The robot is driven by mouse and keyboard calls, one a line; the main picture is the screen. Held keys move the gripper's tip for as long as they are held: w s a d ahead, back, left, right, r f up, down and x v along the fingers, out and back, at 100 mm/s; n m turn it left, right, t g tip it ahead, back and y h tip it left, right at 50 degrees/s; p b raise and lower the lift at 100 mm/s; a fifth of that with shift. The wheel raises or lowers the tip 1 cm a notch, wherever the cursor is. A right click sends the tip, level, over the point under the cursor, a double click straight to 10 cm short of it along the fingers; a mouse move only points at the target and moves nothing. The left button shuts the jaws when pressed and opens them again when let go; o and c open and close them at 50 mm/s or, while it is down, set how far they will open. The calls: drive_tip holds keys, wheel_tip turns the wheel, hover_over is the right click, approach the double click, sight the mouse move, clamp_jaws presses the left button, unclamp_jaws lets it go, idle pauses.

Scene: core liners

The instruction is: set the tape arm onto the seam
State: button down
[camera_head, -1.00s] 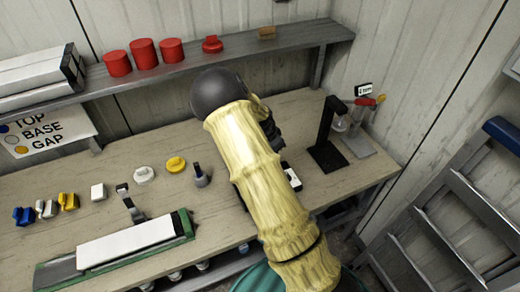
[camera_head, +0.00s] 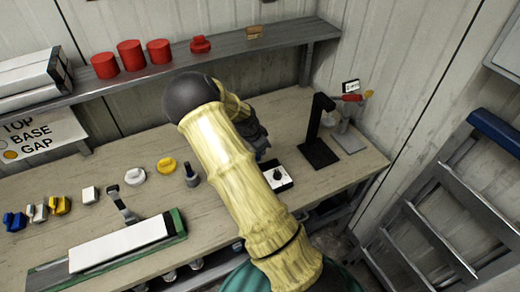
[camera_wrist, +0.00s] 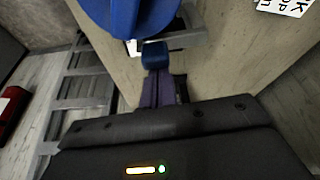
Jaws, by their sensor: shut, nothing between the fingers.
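A long white liner (camera_head: 120,244) lies in a green-edged cradle (camera_head: 180,224) at the front left of the bench. A small grey and black arm, which looks like the tape arm (camera_head: 121,206), stands raised at the liner's back edge, apart from its top. The seam itself is too small to make out. My gripper (camera_wrist: 157,62) shows in the wrist view with its blue-tipped fingers together and empty. In the head view it is mostly hidden behind my arm, over the bench right of the tape arm. A large blue rounded thing (camera_wrist: 130,14) fills the top of the wrist view.
Small caps and clips, a yellow ring (camera_head: 166,165) and a dark post (camera_head: 191,176) stand behind the liner. A shelf (camera_head: 220,52) runs along the back.

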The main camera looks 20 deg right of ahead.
idle(0.3)
wheel_tip(320, 180, up, 9)
drive_tip(key=b, duration=0.3)
drive_tip(key=shift+d+r+b, duration=0.2)
drive_tip(key=shift+d+b, duration=0.15)
idle(0.6)
drive_tip(key=s+a+r+n+t+y, duration=0.1)
drive_tip(key=s+a+n+y, duration=0.1)
drive_tip(key=s+a+n, duration=0.5)
drive_tip(key=s+a+n+y+b, duration=0.1)
drive_tip(key=s+a+n, duration=0.6)
drive_tip(key=s, duration=0.8)
drive_tip(key=shift+r+n+t+y, duration=0.4)
drive_tip(key=shift+n, duration=0.5)
